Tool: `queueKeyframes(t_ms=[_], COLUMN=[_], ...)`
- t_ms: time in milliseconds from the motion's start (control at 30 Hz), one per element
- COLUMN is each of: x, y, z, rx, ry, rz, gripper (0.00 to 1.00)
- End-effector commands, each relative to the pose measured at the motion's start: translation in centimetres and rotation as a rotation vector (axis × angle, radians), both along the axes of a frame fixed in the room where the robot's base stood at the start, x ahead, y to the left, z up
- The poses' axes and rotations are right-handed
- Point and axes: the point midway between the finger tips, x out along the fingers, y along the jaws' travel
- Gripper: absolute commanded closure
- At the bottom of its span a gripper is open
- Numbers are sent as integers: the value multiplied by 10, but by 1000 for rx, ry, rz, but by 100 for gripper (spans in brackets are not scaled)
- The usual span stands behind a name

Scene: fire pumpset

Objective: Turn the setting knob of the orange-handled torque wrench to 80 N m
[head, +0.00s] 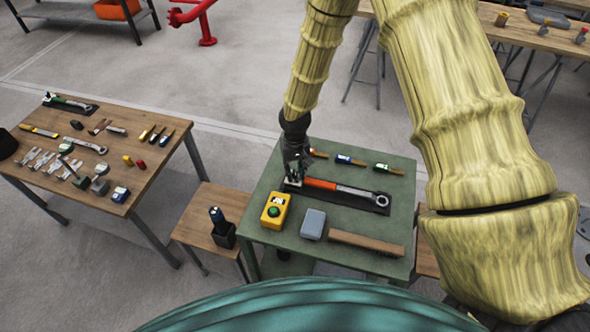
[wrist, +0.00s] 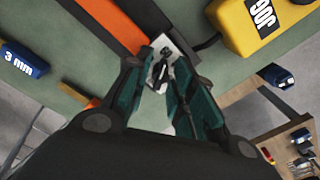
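The torque wrench lies on its black mat on the green table, its orange handle (head: 320,184) to the left and its silver shaft (head: 355,191) and ratchet head to the right. In the wrist view the orange handle (wrist: 112,22) runs past the upper left. My gripper (head: 295,172) points down over the handle's left end. In the wrist view my gripper (wrist: 163,68) has its teal fingers either side of a small dark knob (wrist: 159,72) on a white plate. A gap shows between the fingers; I cannot tell whether they touch the knob. The scale reading is not legible.
A yellow box with a green button (head: 275,211), a grey-blue box (head: 313,224) and a brown bar (head: 366,243) lie in front of the wrench. Several small labelled tools (head: 343,159) lie behind it. A wooden table with tools (head: 150,175) stands at left.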

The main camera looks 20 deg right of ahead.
Motion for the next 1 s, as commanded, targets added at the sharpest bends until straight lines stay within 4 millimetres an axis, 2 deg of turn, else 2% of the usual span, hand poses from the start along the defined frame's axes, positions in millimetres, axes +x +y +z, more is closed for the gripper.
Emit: queueKeyframes(t_ms=[33,100,567,767,1000], x=[0,0,0,1,0], y=[0,0,0,0,0], z=[0,0,-1,-1,-2], rx=[0,0,-1,-1,-1], ry=[0,0,-1,-2,-1], rz=[0,0,-51,-169,-385], gripper=[90,100,100,100,100])
